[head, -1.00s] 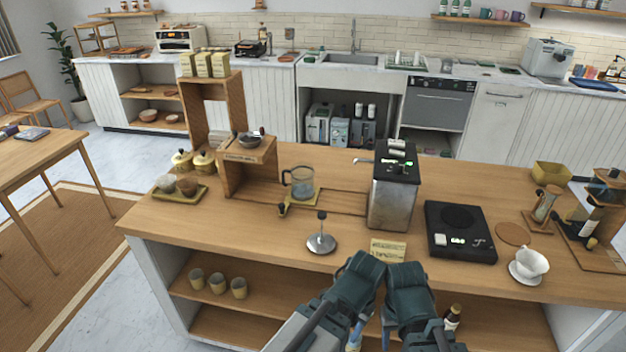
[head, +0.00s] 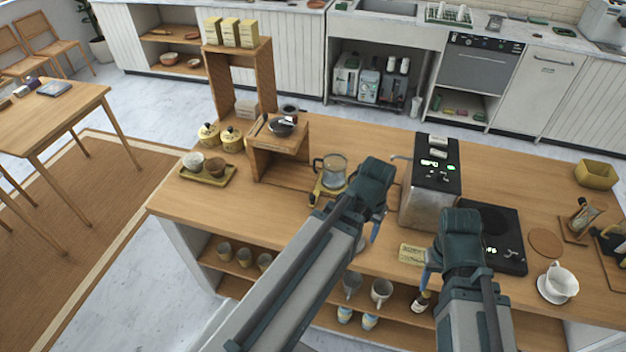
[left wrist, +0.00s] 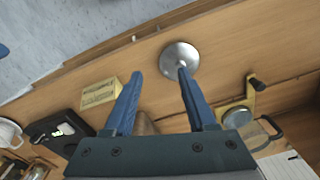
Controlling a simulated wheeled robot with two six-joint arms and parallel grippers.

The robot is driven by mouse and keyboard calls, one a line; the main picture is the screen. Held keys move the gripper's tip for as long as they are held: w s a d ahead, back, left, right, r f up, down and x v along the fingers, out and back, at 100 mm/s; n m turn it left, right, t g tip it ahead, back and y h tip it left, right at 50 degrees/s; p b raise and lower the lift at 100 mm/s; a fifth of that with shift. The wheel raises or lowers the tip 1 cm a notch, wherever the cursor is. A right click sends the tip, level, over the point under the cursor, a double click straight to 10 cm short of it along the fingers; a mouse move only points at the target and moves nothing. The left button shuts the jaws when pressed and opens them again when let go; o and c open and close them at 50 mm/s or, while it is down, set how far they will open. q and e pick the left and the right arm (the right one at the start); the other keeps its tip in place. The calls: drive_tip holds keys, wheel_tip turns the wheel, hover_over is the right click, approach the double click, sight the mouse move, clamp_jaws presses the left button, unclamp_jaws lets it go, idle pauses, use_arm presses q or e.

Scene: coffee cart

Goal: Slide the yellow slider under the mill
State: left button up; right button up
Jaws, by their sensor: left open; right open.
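The yellow slider (head: 322,194) lies on the wooden counter with its dark knob toward the front; a glass jug (head: 333,171) stands on it. The slider (left wrist: 238,106) and its knob also show in the left wrist view. The wooden stand with a bowl on top, seemingly the mill (head: 278,137), is left of the slider, with an open space under its shelf. My left gripper (head: 373,232) is open and empty, right of the slider and above the counter. It also shows in the left wrist view (left wrist: 160,75). My right gripper (head: 428,280) is open near the counter's front edge.
A metal tamper (left wrist: 180,58) stands near my left gripper. A steel machine (head: 430,185) stands right of the jug, with a black scale (head: 503,245) beyond it. A cup tray (head: 207,176) is left of the stand.

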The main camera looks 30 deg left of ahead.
use_arm(q)
drive_tip(key=w+a+r+n+p, duration=0.1)
drive_tip(key=w+a+r, duration=0.1)
drive_tip(key=a+r, duration=0.1)
drive_tip(key=n+p, duration=0.1)
drive_tip(key=n, duration=0.4)
hover_over(312, 196)
drive_tip(key=shift+r, duration=0.35)
use_arm(e)
wheel_tip(312, 196, up, 4)
drive_tip(key=shift+f, duration=0.1)
use_arm(q)
drive_tip(key=shift+f, duration=0.1)
use_arm(e)
drive_tip(key=shift+f, duration=0.1)
use_arm(q)
wheel_tip(312, 196, down, 14)
drive_tip(key=b, duration=1.3)
drive_tip(key=shift+r+b, duration=0.2)
drive_tip(key=shift+b, duration=0.2)
use_arm(e)
wheel_tip(312, 196, down, 14)
drive_tip(key=shift+r, duration=0.2)
use_arm(q)
clamp_jaws()
